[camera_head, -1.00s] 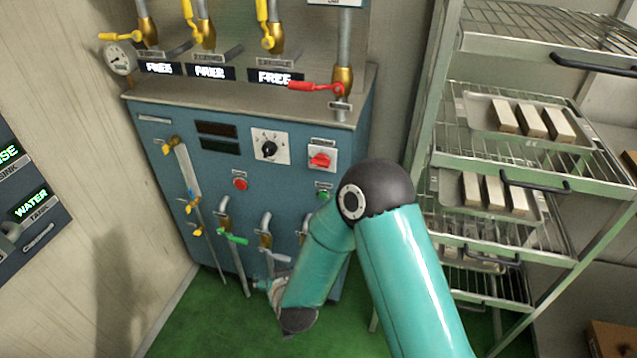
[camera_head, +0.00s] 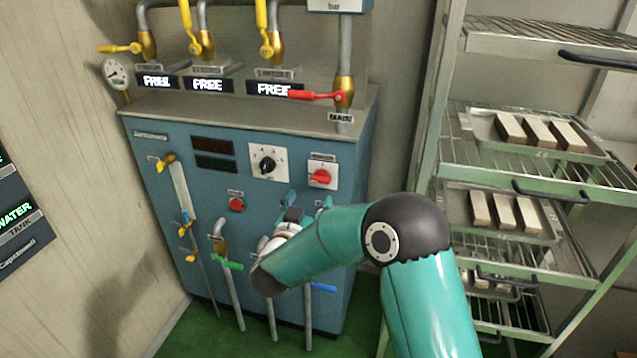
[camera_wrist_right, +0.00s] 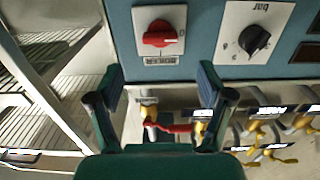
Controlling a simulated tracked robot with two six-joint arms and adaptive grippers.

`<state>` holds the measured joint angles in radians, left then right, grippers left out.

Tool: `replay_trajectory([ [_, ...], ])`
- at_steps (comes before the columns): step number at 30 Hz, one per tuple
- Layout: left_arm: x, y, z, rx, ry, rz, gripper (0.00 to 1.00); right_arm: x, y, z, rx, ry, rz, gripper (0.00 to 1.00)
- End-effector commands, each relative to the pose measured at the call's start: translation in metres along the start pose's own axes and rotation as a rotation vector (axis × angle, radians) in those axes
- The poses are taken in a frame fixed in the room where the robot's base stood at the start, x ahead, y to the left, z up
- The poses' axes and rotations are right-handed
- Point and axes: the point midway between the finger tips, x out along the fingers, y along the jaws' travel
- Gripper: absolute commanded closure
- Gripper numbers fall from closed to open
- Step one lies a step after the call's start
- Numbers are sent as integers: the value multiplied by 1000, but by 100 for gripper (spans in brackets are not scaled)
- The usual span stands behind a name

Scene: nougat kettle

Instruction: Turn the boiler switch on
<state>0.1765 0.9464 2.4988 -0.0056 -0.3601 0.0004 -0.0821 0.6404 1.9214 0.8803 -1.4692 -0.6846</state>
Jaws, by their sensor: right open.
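The boiler switch (camera_head: 320,177) is a red rotary knob on a white plate, on the upper right of the blue cabinet front. It also shows in the right wrist view (camera_wrist_right: 160,36), where the picture is upside down and its plate reads BOILER. My right gripper (camera_head: 308,202) is just below the switch in the head view, its fingers partly hidden by my own forearm. In the right wrist view my gripper (camera_wrist_right: 160,80) is open and empty, its two fingers spread either side of the knob's line and apart from the knob. My left gripper is not in view.
A black dial (camera_head: 267,164) sits left of the switch, with a red button (camera_head: 236,205) lower down. A red-handled valve (camera_head: 318,95) stands above the cabinet top. A wire rack (camera_head: 440,150) with trays of bars stands close on the right.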

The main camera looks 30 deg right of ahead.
Motion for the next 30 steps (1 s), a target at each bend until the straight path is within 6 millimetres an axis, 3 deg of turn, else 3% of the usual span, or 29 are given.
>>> replay_trajectory([
  [6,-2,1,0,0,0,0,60,45,0,0,1,0,2,21],
  [12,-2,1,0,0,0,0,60,70,0,1,0,-1,1,21],
  [24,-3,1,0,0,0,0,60,77,-1,0,-1,-1,-3,21],
  [25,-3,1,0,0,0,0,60,77,-1,0,-1,-1,-3,22],
  [30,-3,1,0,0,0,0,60,77,-1,1,0,-1,-3,51],
])
